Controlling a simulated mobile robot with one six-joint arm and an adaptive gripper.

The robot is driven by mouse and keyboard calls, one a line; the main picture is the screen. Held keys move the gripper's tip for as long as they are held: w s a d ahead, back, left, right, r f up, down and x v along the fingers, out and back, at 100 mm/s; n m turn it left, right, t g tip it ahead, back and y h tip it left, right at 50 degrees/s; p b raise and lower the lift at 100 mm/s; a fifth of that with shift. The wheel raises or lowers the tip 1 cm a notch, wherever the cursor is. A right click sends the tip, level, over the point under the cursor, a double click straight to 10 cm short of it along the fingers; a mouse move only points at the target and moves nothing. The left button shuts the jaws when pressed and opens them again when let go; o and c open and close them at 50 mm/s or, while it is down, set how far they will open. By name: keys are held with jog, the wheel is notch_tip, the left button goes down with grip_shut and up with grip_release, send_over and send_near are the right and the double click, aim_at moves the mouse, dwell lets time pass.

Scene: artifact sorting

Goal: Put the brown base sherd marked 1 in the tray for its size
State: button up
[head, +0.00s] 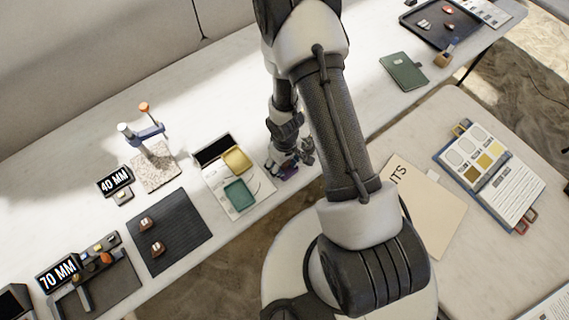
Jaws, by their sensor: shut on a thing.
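My gripper (288,166) is low at the table's front edge, just right of the white board with the coloured trays. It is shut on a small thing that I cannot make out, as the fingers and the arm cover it. Two small brown sherds with pale marks lie on a dark ribbed mat (189,215): an upper one (148,225) and a lower one (158,249). Their marks are too small to read. A yellow tray (238,160) and a green tray (239,195) are on the white board (262,188), with a dark open box (213,150) behind.
A "40 MM" sign (115,181) and a "70 MM" sign (58,273) stand left. A dark tray (417,27) with several pieces and a green book (403,72) lie far right. A folder (430,205) lies on the near table.

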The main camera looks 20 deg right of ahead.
jog(key=shift+s, duration=0.25)
notch_tip(320, 180, up, 38)
jog(key=w+d+m+t+h+p, duration=0.1)
jog(key=w+d+m+t+p, duration=0.15)
jog(key=p, duration=1.05)
jog(key=s+a+r+m+t+y, duration=0.1)
jog(key=s+a+r+t, duration=0.1)
jog(key=s+r, duration=1.4)
notch_tip(320, 180, up, 2)
jog(key=shift+s+a+m, duration=0.15)
jog(key=shift+a+m, duration=0.2)
